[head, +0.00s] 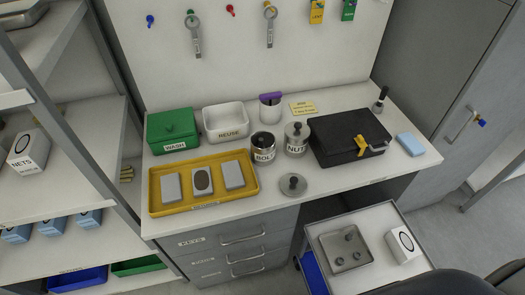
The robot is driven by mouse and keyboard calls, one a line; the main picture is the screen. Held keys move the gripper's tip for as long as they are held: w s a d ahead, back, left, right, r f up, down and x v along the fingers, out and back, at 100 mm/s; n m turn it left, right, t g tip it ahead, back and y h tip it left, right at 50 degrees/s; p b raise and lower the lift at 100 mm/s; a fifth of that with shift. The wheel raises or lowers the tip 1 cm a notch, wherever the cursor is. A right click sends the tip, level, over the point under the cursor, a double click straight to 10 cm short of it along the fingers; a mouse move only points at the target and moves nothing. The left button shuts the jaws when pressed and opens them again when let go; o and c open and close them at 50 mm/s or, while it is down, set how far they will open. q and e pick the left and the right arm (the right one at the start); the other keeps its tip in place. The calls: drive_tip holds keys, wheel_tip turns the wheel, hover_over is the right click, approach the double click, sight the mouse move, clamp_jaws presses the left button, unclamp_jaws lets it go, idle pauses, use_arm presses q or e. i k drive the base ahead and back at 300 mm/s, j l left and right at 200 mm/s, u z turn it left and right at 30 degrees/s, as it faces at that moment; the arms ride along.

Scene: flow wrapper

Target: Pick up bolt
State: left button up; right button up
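A jar labelled "BOL…" (264,148), its label partly cut off by the curve, stands on the workbench right of the yellow tray. Its top looks dark and seems uncovered; single bolts in it cannot be made out. A round grey lid with a knob (293,185) lies on the bench in front of it. A jar labelled "NUT" (297,139) stands to its right with a lid on. A metal tray (327,243) on a low cart holds several small dark metal parts (351,236), too small to identify surely. Neither of my grippers is in view.
The yellow tray (205,205) holds three grey blocks. A green "WASH" box (173,130), a white "REUSE" bin (225,121) and a black case (348,137) line the bench back. Shelves (62,165) stand left.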

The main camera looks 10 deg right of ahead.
sight(349, 237)
drive_tip(key=k+l+z, duration=0.1)
drive_tip(key=z, duration=1.35)
